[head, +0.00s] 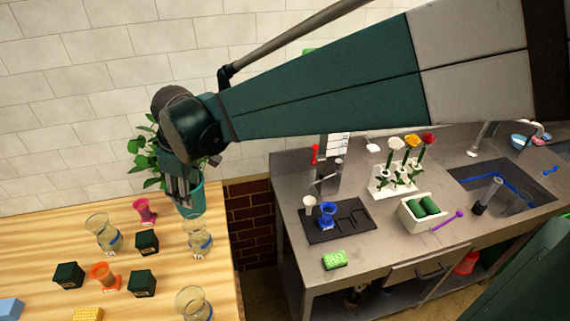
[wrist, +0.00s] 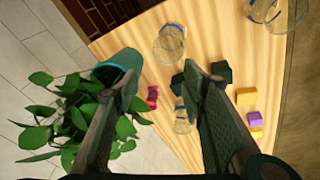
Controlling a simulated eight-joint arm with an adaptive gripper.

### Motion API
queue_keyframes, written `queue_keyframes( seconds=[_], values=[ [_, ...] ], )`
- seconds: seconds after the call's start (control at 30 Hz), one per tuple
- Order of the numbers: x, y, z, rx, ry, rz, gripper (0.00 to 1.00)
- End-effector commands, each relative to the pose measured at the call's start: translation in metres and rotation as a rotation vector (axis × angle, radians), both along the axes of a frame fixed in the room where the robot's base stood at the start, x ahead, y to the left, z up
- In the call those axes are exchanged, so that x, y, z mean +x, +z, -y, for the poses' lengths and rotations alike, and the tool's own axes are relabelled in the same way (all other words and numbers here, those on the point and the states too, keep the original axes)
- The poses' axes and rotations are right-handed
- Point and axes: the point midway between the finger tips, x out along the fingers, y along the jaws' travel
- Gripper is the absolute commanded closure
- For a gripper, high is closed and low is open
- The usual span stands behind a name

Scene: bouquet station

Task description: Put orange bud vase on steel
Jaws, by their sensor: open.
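The orange bud vase (head: 104,275) stands on the wooden table at the lower left, between dark green blocks. I cannot make it out in the wrist view. The steel counter (head: 380,245) is to the right, across a gap. My gripper (head: 182,196) hangs above the back right part of the table, beside the teal plant pot and well behind the orange vase. In the wrist view my gripper (wrist: 161,72) has its fingers spread, with nothing held between them.
Dark green blocks (head: 147,241), a pink vase (head: 144,211) and glass vases (head: 103,233) crowd the table. The teal pot (wrist: 118,65) is close to one finger. On the counter are a black tray (head: 340,226) with a blue vase (head: 327,215), a green sponge (head: 334,260) and a flower rack (head: 390,185).

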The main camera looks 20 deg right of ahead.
Motion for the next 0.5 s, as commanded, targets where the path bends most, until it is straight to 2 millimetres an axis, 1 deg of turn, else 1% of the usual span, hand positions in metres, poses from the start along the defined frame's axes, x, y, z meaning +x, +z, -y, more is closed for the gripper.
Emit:
queue_keyframes(
  seconds=[0.03,0.1,0.27,0.5],
  values=[
    [-0.003,0.005,0.016,0.008,-0.034,0.006,0.59],
    [-0.007,0.011,0.032,0.022,-0.077,0.016,0.59],
    [-0.018,0.023,0.071,0.050,-0.176,0.038,0.59],
    [-0.040,0.037,0.126,0.095,-0.324,0.071,0.59]
  ],
)
